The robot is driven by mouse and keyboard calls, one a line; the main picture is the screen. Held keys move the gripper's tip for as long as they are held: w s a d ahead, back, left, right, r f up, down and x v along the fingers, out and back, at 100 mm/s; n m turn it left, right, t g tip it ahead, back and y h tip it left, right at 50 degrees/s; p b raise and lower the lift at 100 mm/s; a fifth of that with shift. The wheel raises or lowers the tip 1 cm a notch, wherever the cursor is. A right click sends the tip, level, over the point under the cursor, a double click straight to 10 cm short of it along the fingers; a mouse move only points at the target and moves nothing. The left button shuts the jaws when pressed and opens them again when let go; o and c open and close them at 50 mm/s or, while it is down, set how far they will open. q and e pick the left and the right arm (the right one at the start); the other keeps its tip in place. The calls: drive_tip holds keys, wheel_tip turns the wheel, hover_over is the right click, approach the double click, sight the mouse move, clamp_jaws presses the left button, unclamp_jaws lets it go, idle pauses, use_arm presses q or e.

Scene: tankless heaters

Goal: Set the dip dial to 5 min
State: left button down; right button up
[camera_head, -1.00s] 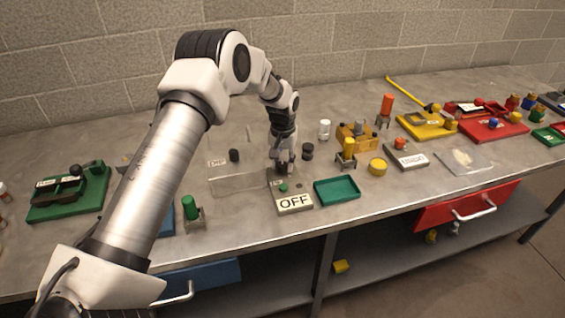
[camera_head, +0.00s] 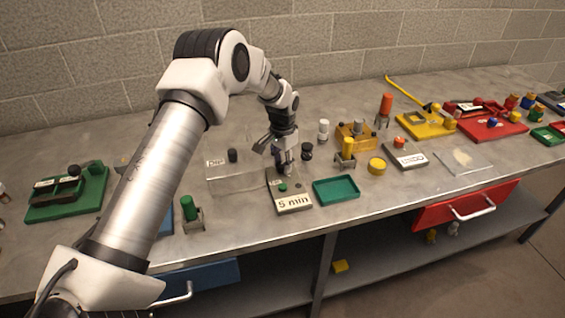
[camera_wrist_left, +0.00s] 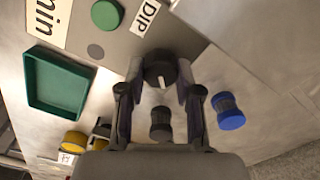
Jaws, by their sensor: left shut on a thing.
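The dip control box (camera_head: 294,203) stands near the front of the bench, and its front label reads "5 min". A green button (camera_head: 283,187) sits on its top. In the left wrist view the dip dial (camera_wrist_left: 160,70) is a dark round knob with a white pointer mark, beside the "Dip" label (camera_wrist_left: 146,17). My left gripper (camera_head: 284,170) is over the box, with its fingers (camera_wrist_left: 158,88) on either side of the dial and shut on it. The head view hides the dial behind the gripper. My right gripper is not in view.
A clear tank (camera_head: 225,185) stands just left of the box. A green tray (camera_head: 337,190) lies just right of it. A black cylinder (camera_head: 307,151) and a white one (camera_head: 323,130) stand behind. A green-topped stand (camera_head: 191,214) is at the front left.

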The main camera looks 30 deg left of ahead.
sight(282, 163)
use_arm(q)
drive_tip(key=shift+f, duration=0.1)
drive_tip(key=c, duration=0.8)
unclamp_jaws()
wheel_tip(282, 163, up, 12)
drive_tip(key=shift+r, duration=0.1)
